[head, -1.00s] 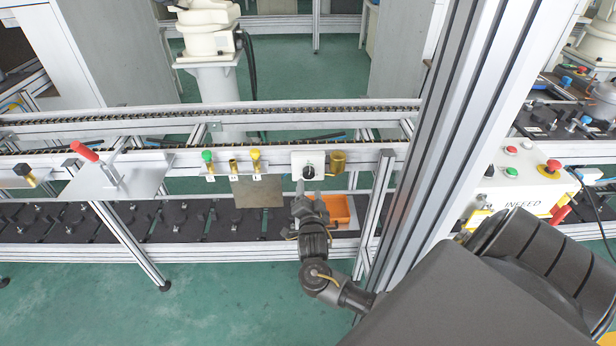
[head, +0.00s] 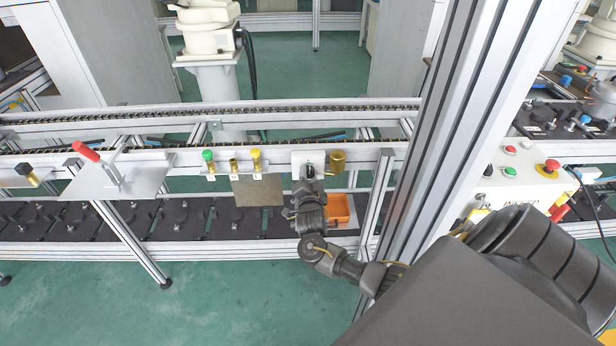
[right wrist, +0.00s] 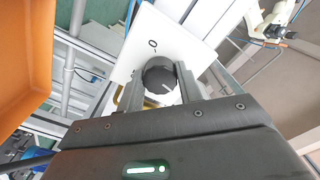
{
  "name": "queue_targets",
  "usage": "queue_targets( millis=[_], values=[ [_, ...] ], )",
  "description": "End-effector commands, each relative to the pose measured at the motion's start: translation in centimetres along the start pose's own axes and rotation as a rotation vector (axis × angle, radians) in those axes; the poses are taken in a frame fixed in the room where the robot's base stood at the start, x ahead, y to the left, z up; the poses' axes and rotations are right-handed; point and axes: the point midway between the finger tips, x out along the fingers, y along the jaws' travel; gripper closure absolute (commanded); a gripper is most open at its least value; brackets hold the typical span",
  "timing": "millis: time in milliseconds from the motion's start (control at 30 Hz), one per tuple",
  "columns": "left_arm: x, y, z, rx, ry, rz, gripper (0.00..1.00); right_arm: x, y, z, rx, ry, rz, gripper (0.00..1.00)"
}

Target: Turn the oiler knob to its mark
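The oiler knob (right wrist: 160,78) is a round black knob with a white pointer line, on a white plate (right wrist: 160,38). In the right wrist view the plate bears a small ring and a short tick beside the knob; the pointer is turned away from the tick, towards the lower right. My right gripper (right wrist: 160,90) has one finger on each side of the knob; I cannot see clear contact. In the head view my right gripper (head: 308,176) is at the plate (head: 301,157) and hides the knob. A brass cup (head: 338,160) sits just right of the plate. My left gripper is out of view.
An orange bin (head: 340,209) stands below and right of the gripper; its wall (right wrist: 25,60) is close in the right wrist view. Green and yellow-topped fittings (head: 208,156) sit left on the rail. An upright aluminium post (head: 435,130) stands to the right.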

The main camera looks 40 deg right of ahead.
Motion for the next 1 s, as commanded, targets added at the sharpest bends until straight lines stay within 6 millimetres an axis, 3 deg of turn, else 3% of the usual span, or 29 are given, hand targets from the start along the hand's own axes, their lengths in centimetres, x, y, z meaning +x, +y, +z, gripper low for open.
queue_targets(
  millis=[33, 133, 567, 1000],
  values=[
    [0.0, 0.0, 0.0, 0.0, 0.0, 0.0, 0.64, 0.0, 0.0, 0.0, 0.0, 0.0, 0.0, 0.74],
    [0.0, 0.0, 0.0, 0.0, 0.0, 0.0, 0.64, 0.0, 0.0, 0.0, 0.0, 0.0, 0.0, 0.87],
    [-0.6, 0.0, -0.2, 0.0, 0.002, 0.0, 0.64, 0.0, -0.1, -0.1, -0.101, -0.001, 0.0, 0.87],
    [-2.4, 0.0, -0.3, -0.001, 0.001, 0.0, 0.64, 0.0, -0.2, -0.2, -0.482, 0.001, 0.0, 0.87]
  ],
)
